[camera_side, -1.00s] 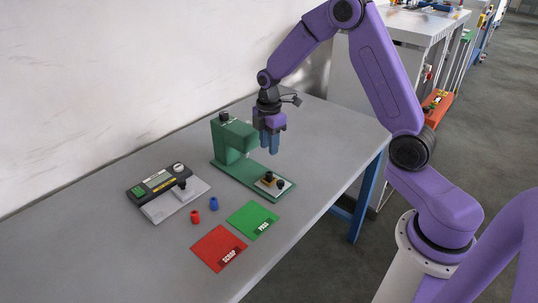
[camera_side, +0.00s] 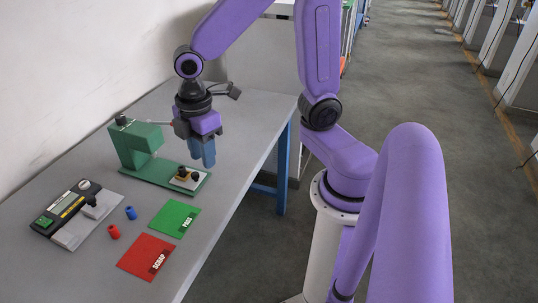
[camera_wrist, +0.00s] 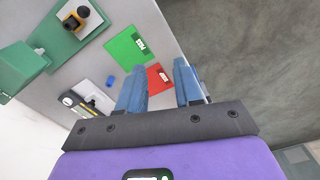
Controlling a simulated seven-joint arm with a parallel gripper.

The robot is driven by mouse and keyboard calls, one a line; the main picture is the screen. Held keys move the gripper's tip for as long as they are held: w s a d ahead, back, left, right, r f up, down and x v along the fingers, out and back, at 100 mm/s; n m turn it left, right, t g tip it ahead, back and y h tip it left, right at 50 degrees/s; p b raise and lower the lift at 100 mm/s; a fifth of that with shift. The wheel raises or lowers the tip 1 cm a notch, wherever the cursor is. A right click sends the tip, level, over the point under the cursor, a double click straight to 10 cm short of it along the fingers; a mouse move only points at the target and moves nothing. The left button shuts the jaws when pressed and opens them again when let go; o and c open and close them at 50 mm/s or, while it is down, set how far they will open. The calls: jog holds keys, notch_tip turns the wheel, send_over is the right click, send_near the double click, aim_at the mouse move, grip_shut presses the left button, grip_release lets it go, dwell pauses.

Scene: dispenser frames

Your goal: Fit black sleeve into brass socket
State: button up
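The green fixture (camera_side: 138,142) stands on the table with a pale plate (camera_side: 187,183) at the right end of its base. Two small black parts sit on the plate: one (camera_side: 183,171) with brass colour at it, the other (camera_side: 195,176) close beside it. The wrist view shows both, a nearer black part (camera_wrist: 71,22) and a farther one (camera_wrist: 83,12), with yellow brass between. I cannot tell which is the sleeve or whether it is in the socket. My gripper (camera_side: 207,163) hangs above the table near the plate. In the wrist view its blue fingers (camera_wrist: 161,95) are apart with nothing between them.
A green PASS mat (camera_side: 172,214) and a red SCRAP mat (camera_side: 140,262) lie nearer the front edge. A red part (camera_side: 113,232) and a blue part (camera_side: 131,212) stand beside them. Table beyond the fixture is clear.

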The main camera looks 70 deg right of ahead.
jog(key=s+d+r+m, duration=0.1)
jog(key=s+d, duration=0.1)
jog(key=s, duration=1.2)
jog(key=shift+s+r, duration=0.3)
jog(key=shift+s, duration=0.05)
